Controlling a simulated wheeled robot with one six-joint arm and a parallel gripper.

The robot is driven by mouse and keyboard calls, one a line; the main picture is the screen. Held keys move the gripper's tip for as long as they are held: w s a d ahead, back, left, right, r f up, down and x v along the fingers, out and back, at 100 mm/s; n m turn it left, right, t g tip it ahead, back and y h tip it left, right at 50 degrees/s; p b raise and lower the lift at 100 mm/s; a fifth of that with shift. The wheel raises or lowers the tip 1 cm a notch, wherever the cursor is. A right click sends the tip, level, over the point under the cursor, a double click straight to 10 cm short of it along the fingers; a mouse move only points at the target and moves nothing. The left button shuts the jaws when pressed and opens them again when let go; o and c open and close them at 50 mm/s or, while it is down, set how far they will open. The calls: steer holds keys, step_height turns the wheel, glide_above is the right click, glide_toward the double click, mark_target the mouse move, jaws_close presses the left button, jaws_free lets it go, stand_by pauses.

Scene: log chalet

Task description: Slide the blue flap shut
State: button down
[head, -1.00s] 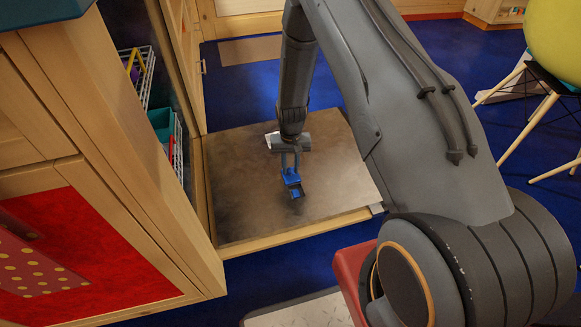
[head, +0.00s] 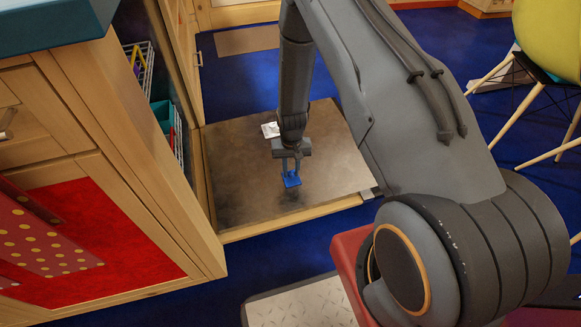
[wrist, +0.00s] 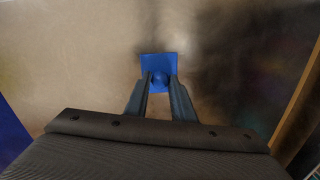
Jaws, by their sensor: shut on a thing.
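The blue flap (head: 291,181) is a small square plate with a round knob, on or just above a brown panel. It also shows in the wrist view (wrist: 160,61), with the knob between the fingertips. My gripper (head: 291,172) points down and is shut on the knob; the wrist view shows both fingers (wrist: 160,84) against its sides. A dark patch lies just below the flap in the head view. I cannot tell whether an opening is there.
The brown panel (head: 240,190) has a pale wooden edge and a small white card (head: 270,130) on it. A wooden cabinet (head: 130,150) stands close on the left. A yellow chair (head: 545,40) is at the right. Blue floor surrounds the panel.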

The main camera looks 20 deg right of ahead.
mark_target(291, 171)
steer(key=c, duration=1.5)
jaws_free()
step_height(291, 171, up, 8)
steer(key=shift+f+p, duration=0.1)
steer(key=shift+p, duration=1.1)
